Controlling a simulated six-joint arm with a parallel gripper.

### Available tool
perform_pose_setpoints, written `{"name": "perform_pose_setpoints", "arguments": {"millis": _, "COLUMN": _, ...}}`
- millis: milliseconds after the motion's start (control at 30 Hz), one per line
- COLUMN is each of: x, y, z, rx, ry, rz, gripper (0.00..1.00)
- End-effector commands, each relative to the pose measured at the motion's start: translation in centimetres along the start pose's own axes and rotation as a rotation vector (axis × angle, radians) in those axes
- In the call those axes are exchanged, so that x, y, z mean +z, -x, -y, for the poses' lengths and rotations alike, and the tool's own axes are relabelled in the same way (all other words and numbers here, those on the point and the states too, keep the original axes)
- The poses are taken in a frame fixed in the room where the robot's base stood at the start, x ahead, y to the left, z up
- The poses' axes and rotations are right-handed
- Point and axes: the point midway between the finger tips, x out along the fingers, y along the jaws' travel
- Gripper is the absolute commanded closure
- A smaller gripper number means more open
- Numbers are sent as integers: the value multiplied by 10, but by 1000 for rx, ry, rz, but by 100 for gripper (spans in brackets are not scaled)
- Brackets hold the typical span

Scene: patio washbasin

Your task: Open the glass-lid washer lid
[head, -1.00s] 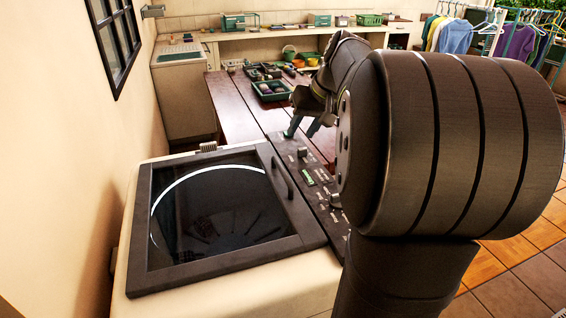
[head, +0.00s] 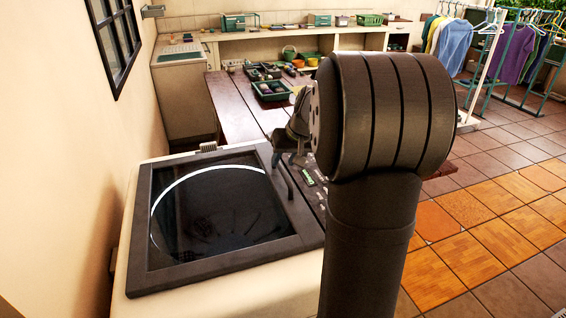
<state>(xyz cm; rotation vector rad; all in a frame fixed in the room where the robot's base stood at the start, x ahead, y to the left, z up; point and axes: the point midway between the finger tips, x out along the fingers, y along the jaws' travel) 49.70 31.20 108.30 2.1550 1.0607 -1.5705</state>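The washer (head: 215,290) is a cream top-loader in the lower left of the head view. Its lid (head: 215,215) is dark-framed glass and lies flat and shut. A dark curved handle (head: 283,180) stands on the lid's right edge, beside the control panel (head: 311,180). My gripper (head: 284,160) points down by the far end of the handle. Its fingers are small and dark against the panel, and my arm hides part of them. I cannot tell whether they touch the handle or how far apart they are.
A wooden table (head: 232,108) with small trays (head: 270,90) stands behind the washer. A wall with a window (head: 113,35) is close on the left. Clothes racks (head: 485,65) stand at the far right. The tiled floor (head: 490,230) on the right is clear.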

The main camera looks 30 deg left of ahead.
Motion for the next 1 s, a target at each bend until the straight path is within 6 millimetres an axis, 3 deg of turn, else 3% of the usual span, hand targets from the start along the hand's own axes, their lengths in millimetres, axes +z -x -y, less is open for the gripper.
{"name": "perform_pose_setpoints", "arguments": {"millis": 167, "x": 0, "y": -16, "z": 0, "rx": 0, "ry": 0, "rz": 1, "gripper": 64}}
{"name": "perform_pose_setpoints", "arguments": {"millis": 467, "x": 0, "y": -19, "z": 0, "rx": 0, "ry": 0, "rz": 0, "gripper": 64}}
{"name": "perform_pose_setpoints", "arguments": {"millis": 500, "x": 0, "y": -19, "z": 0, "rx": 0, "ry": 0, "rz": 0, "gripper": 66}}
{"name": "perform_pose_setpoints", "arguments": {"millis": 700, "x": 0, "y": -19, "z": 0, "rx": 0, "ry": 0, "rz": 0, "gripper": 100}}
{"name": "perform_pose_setpoints", "arguments": {"millis": 1000, "x": -2, "y": -14, "z": 2, "rx": 11, "ry": 7, "rz": -1, "gripper": 100}}
